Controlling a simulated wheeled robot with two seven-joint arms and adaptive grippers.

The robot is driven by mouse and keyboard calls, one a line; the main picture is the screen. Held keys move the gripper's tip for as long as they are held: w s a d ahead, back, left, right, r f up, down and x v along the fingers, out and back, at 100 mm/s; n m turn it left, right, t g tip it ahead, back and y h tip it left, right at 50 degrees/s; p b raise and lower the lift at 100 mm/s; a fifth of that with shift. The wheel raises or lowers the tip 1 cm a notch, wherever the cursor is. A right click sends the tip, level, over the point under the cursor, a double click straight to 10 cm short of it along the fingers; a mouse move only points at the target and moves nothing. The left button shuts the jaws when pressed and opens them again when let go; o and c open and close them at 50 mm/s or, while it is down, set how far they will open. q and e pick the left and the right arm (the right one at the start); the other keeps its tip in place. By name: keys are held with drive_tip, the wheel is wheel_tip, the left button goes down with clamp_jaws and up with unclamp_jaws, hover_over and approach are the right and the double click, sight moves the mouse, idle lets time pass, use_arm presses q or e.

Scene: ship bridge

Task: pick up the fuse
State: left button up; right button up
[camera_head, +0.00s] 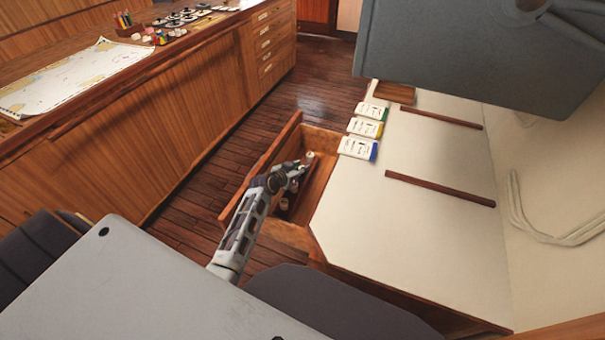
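An open wooden drawer (316,186) juts out of the cream-topped cabinet. My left gripper (302,167) reaches down over it from the lower left. A small pale cylinder (310,156), which looks like a fuse, is right at the fingertips. I cannot tell whether the fingers hold it or are only beside it. Another small pale piece (283,205) lies lower in the drawer, partly hidden by my arm. My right gripper is not in view.
Three white cards with blue (358,148), yellow (365,127) and green (372,110) edges lie on the cream top (420,215). A large grey housing (480,60) overhangs it. A wooden chart counter (150,120) stands at left, with bare floor between.

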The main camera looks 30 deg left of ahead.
use_arm(q)
drive_tip(key=shift+c, duration=1.3)
drive_tip(key=shift+r, duration=0.65)
wheel_tip(320, 180, up, 9)
drive_tip(key=p, duration=0.1)
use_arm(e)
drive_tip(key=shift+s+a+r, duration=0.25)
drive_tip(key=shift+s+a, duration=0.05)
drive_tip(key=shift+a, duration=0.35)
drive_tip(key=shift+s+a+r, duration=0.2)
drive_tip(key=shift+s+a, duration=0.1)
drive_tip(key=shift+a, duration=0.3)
use_arm(q)
drive_tip(key=shift+f, duration=0.1)
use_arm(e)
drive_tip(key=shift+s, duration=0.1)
